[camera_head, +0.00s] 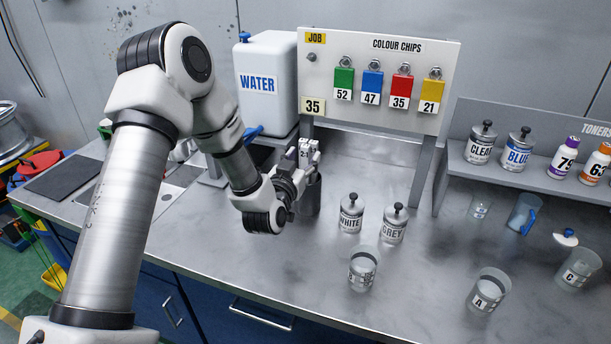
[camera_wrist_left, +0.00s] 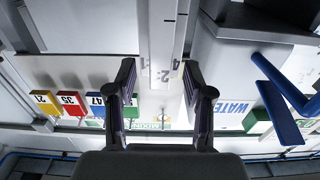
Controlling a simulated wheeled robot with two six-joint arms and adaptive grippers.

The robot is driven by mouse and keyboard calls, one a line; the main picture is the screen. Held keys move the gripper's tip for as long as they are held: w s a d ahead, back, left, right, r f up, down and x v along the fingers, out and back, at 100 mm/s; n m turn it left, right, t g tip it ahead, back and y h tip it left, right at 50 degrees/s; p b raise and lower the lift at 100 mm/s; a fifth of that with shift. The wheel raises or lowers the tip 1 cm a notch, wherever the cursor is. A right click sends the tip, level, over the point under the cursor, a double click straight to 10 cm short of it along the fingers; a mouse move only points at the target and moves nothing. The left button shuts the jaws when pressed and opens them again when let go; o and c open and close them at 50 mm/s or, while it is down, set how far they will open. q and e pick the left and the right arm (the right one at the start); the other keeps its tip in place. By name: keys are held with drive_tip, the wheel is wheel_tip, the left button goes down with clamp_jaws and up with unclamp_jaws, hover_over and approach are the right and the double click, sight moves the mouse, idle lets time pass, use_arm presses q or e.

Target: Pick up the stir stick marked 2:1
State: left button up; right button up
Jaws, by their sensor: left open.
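My left gripper (camera_wrist_left: 159,76) is open, one finger on each side of the sticks; I cannot tell whether either finger touches. In the head view my left gripper (camera_head: 302,166) is at the stick tops above a dark holder cup (camera_head: 312,197), which hides the sticks' lower parts. My right gripper is not in view.
WHITE (camera_head: 351,216) and GREY (camera_head: 393,226) paint cans stand right of the holder, with a clear cup (camera_head: 363,270) in front. The colour-chip board (camera_head: 380,110) and WATER tank (camera_head: 268,100) stand behind.

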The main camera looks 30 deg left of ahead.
use_arm(q)
drive_tip(key=shift+w+a+f, duration=0.1)
drive_tip(key=shift+w+f, duration=0.1)
drive_tip(key=shift+w, duration=0.35)
drive_tip(key=shift+s+r, duration=0.1)
clamp_jaws()
drive_tip(key=shift+r, duration=0.1)
